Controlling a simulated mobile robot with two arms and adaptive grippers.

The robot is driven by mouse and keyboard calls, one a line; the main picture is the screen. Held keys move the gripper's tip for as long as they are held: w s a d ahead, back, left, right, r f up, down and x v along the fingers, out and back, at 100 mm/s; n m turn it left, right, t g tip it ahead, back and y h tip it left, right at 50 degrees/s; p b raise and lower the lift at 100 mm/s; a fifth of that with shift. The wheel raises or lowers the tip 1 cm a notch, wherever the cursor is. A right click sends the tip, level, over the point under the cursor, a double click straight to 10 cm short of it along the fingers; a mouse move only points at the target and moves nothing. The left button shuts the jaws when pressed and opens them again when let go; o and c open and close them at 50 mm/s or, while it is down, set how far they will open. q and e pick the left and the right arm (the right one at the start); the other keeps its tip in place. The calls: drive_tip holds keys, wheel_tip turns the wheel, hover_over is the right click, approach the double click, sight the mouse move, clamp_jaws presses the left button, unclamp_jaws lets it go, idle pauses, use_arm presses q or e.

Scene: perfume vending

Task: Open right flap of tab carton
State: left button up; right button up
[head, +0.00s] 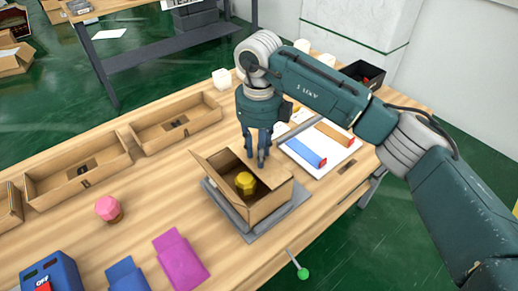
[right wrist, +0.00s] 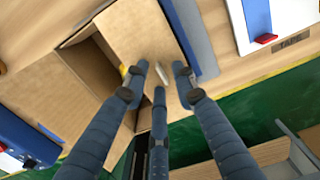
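An open brown carton (head: 268,204) stands on a grey plate (head: 247,229) on the wooden table, with a yellow faceted object (head: 245,183) inside. One flap (head: 212,172) stands up on its left side. My right gripper (head: 262,160) points down at the carton's far right edge. In the right wrist view its fingers (right wrist: 160,78) are spread over a brown cardboard panel (right wrist: 140,35) beside the carton's opening. A small pale strip shows between the fingertips. I cannot tell whether they touch the cardboard. My left gripper is not in view.
Shallow cardboard trays (head: 78,180) line the left. A green-knobbed stick (head: 302,273) stands at the near edge.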

clamp_jaws()
drive_tip(key=shift+w, duration=0.1)
idle(0.3)
drive_tip(key=shift+w+d+r+g+y+b, duration=0.15)
drive_tip(key=shift+d+g+y+b, duration=0.15)
drive_tip(key=shift+y, duration=0.2)
drive_tip(key=shift+w+d+r+g+y+b, duration=0.1)
drive_tip(key=shift+r+g+y+b, duration=0.05)
drive_tip(key=shift+g+y, duration=0.3)
drive_tip(key=shift+w+d+r+g+y+b, duration=0.25)
drive_tip(key=shift+d+g+y+b, duration=0.1)
drive_tip(key=shift+g+y, duration=0.5)
drive_tip(key=shift+w+d+r+g+y+b, duration=0.15)
drive_tip(key=shift+w+d+g+y+b, duration=0.25)
drive_tip(key=shift+y, duration=0.6)
drive_tip(key=shift+s+a, duration=0.1)
